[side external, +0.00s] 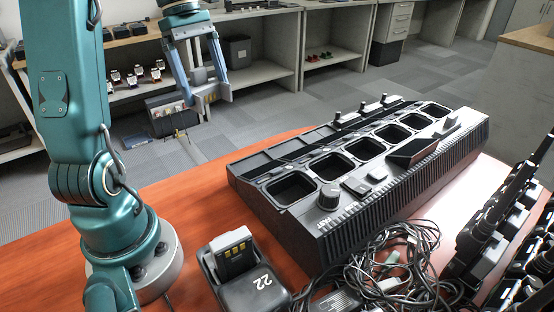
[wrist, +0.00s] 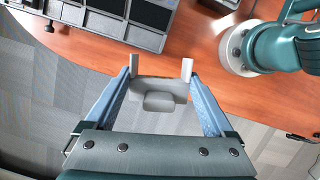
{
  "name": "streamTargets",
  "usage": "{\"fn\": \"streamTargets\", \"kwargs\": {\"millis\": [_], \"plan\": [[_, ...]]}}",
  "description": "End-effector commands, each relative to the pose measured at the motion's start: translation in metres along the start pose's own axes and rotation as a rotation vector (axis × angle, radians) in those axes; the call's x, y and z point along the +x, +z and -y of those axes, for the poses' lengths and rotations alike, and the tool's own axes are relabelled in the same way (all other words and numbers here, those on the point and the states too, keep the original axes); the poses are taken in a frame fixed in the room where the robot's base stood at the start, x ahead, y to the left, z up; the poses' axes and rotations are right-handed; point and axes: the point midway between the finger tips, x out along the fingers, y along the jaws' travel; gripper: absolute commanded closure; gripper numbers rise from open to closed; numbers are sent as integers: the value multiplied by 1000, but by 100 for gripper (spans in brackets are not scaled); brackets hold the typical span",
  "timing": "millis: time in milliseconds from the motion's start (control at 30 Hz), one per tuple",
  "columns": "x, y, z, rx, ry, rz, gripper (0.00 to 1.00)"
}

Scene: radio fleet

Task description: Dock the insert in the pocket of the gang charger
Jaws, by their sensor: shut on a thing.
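The black gang charger (side external: 335,225) lies on the orange-red table, with a row of several dark, empty-looking pockets (side external: 292,187) along its top. Its edge also shows at the top left of the wrist view (wrist: 130,38). My gripper (wrist: 174,68) is shut on the grey insert (wrist: 160,88), which has a raised, rounded block on its face. In the side view my gripper (side external: 209,92) is in the air behind and left of the charger, apart from it. The insert is small there and partly hidden by the fingers.
A small black charger marked 22 (side external: 262,285) stands at the front with a battery in it. Tangled cables (side external: 400,265) lie before the gang charger. Several radios (side external: 490,235) stand at right. The table (side external: 200,210) left of the charger is clear.

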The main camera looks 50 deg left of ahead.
Motion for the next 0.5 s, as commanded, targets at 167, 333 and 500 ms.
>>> {"fn": "streamTargets", "kwargs": {"millis": [167,333,500], "plan": [[-12,20,-31,11,-2,0,76],[-15,45,-55,41,-12,-1,76],[-11,71,-72,100,-31,0,76]]}}
